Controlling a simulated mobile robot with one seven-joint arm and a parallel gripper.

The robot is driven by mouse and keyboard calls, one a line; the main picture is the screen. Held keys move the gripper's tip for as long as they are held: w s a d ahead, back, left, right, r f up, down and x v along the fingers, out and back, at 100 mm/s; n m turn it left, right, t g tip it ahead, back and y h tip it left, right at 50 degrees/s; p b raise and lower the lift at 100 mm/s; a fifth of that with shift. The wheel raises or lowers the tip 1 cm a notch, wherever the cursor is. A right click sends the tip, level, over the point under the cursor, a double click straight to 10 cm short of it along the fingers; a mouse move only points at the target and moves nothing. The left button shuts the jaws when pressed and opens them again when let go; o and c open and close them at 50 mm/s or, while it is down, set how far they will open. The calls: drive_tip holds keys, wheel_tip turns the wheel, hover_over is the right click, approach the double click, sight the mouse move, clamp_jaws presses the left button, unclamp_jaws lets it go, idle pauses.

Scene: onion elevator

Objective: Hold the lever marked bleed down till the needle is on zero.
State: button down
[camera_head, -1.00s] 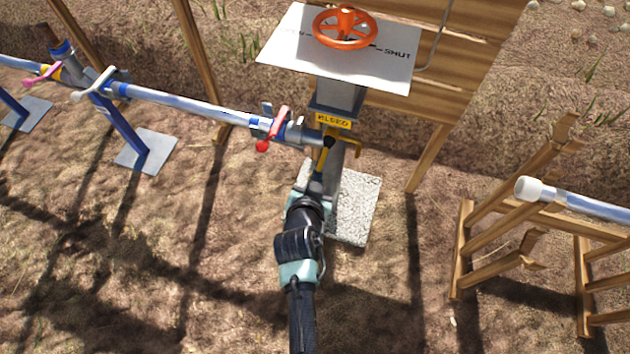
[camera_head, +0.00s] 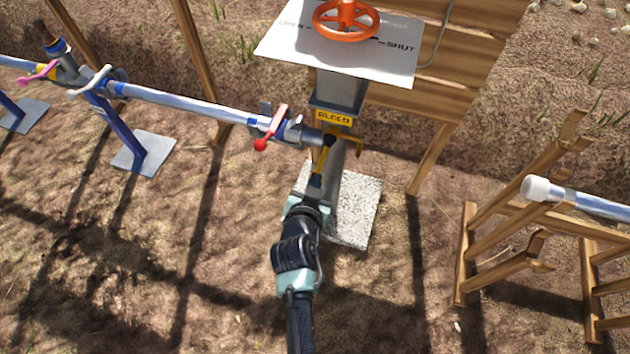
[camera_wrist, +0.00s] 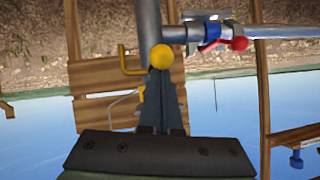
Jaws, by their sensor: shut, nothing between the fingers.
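A yellow plate marked BLEED (camera_head: 333,117) sits on the grey post below the white panel. A yellow lever (camera_head: 324,157) shows under the plate, partly covered by my gripper's dark fingers. My gripper (camera_head: 318,181) is shut with nothing between its fingers, its tips at the lever. In the wrist view, a round yellow knob (camera_wrist: 161,57) lies straight ahead of my shut fingertips (camera_wrist: 160,78), touching or very close; I cannot tell which. No gauge or needle shows in any view.
An orange handwheel (camera_head: 345,18) stands over a white panel (camera_head: 290,44) marked OPEN and SHUT. A red lever (camera_head: 272,130) is on the pipe to the left. A yellow hooked bracket (camera_head: 357,146) is beside the post. A wooden rack (camera_head: 470,255) stands at the right.

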drive_tip(key=shift+f+b, duration=0.3)
drive_tip(key=shift+f, duration=0.1)
wheel_tip(320, 180, down, 6)
drive_tip(key=t+h+b, duration=0.1)
drive_tip(key=t+b, duration=0.3)
drive_tip(key=b, duration=1.6)
drive_tip(key=shift+f, duration=0.3)
drive_tip(key=shift+d+f, duration=0.15)
drive_tip(key=shift+d, duration=0.05)
idle(4.8)
